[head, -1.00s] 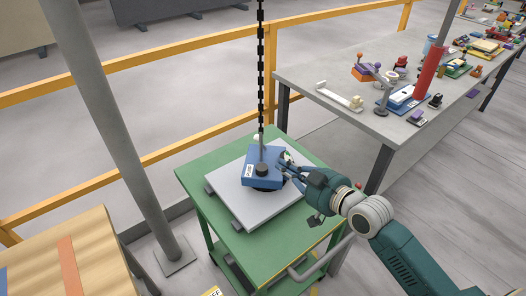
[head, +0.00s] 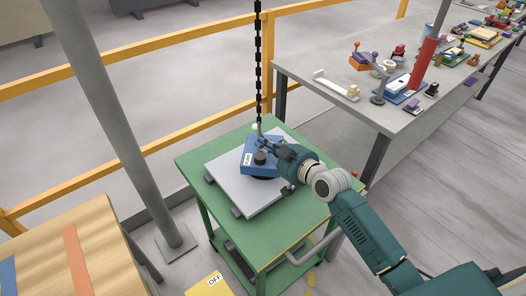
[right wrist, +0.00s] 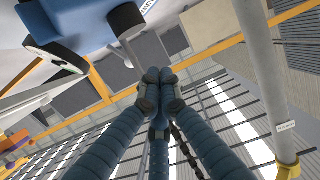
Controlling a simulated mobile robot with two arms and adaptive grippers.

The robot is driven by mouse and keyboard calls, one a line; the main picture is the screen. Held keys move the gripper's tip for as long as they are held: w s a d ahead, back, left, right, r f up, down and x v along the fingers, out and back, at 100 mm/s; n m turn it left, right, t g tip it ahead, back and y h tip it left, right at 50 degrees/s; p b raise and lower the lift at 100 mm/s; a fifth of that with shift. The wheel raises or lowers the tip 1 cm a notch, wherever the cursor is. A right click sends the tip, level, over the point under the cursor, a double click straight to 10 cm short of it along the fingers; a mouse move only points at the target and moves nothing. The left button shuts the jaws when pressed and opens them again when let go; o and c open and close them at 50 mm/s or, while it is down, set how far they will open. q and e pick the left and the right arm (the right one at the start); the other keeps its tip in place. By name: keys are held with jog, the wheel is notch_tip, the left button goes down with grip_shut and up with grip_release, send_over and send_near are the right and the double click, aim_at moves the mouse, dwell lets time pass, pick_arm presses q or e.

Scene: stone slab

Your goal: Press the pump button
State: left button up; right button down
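A blue box, which looks like the pump (head: 260,169), sits on a grey stone slab (head: 225,180) on the green cart. A dark round knob (head: 260,157) stands on its top, possibly the button. A white label is on its side. My right gripper (head: 268,143) is above the box's far right side, just behind the knob. In the right wrist view its fingers (right wrist: 160,85) meet at the tips with nothing seen between them. The blue box (right wrist: 60,20) also shows there at upper left, apart from the fingertips. My left gripper is not in view.
A chain (head: 258,70) hangs down close to the box. The green cart (head: 190,162) has a handle at front right. A grey post (head: 115,120) and yellow rail (head: 120,65) stand behind left. A cluttered grey table (head: 330,95) is at right, a wooden crate (head: 60,250) at front left.

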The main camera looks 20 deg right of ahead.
aim_at(263, 165)
notch_tip(263, 165, down, 3)
jog(key=shift+w+r, duration=0.1)
jog(key=shift+w, duration=0.05)
jog(key=shift+f, duration=0.6)
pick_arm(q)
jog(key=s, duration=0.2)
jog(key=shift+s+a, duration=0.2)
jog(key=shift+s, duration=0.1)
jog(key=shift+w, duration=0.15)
